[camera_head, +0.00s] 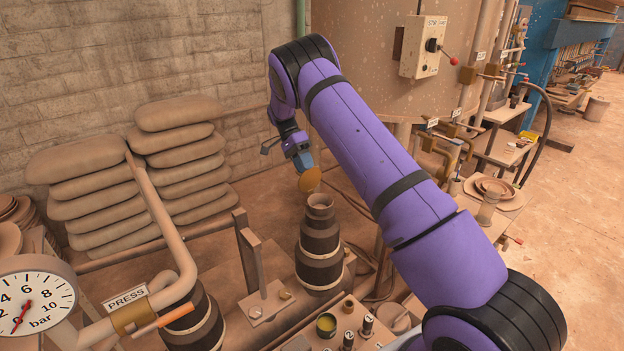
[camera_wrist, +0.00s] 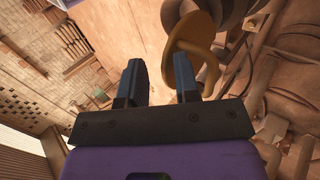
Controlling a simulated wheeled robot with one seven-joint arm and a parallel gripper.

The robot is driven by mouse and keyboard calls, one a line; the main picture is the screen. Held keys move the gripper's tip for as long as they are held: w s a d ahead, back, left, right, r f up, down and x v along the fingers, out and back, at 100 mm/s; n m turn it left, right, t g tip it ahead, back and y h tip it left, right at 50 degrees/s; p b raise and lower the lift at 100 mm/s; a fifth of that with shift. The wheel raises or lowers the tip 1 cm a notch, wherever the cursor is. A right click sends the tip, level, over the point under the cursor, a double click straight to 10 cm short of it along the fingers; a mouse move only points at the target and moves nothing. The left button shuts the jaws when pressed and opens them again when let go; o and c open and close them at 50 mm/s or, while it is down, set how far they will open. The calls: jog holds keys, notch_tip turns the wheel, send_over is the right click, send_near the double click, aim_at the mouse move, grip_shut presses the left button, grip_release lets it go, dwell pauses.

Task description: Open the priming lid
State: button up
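The priming lid (camera_head: 309,180) is a round, brass-coloured disc. In the head view it stands tilted up at the back left of the open neck (camera_head: 320,201) on top of the dark ribbed pump body (camera_head: 319,252). In the wrist view the lid (camera_wrist: 196,38) shows at upper right, beyond the right finger. My gripper (camera_head: 304,160) is just above and behind the lid, pointing down. In the wrist view my gripper (camera_wrist: 159,72) has its two dark fingers apart with nothing between them. Whether a finger touches the lid I cannot tell.
Stacked sacks (camera_head: 150,165) lie against the wall at left. A pressure gauge (camera_head: 32,305) and a pipe marked PRESS stand in front left. A large tank (camera_head: 375,60) rises behind my arm.

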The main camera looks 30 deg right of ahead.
jog(key=s+a, duration=0.2)
jog(key=s, duration=0.7)
jog(key=shift+s+r, duration=0.15)
jog(key=shift+r, duration=0.05)
